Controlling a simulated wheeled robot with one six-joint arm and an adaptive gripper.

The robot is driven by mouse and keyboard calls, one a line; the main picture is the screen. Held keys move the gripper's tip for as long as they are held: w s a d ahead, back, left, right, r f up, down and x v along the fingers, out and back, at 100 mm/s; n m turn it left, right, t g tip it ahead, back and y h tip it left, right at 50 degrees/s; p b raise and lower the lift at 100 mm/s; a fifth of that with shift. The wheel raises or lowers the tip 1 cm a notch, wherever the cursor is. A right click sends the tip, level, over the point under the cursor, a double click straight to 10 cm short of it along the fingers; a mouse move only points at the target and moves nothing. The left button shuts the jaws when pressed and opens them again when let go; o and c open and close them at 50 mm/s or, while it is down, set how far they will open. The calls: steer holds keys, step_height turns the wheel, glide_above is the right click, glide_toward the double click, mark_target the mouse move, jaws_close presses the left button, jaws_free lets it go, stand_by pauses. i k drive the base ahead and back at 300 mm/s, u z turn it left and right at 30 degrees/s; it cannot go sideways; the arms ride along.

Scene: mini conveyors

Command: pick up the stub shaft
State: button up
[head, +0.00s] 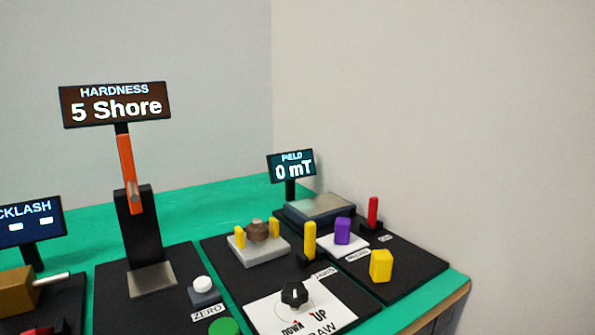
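No loose part is plainly recognisable as the stub shaft. A pale rod (51,278) sticks out to the right from a tan block (16,290) at the left edge; I cannot tell whether it is the stub shaft. A brown rounded part (257,231) sits between two yellow posts on a grey plate (270,249); its identity is also unclear. My gripper is not in view.
The hardness tester (139,230), with an orange lever, stands left of centre. A black knob (295,295), yellow block (381,266), purple block (342,231) and red lever (373,212) stand to the right. Bare green tabletop (205,205) shows behind.

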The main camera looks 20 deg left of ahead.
mark_target(342, 224)
steer(key=z, duration=1)
steer(key=k, duration=1.75)
steer(key=u, duration=1.45)
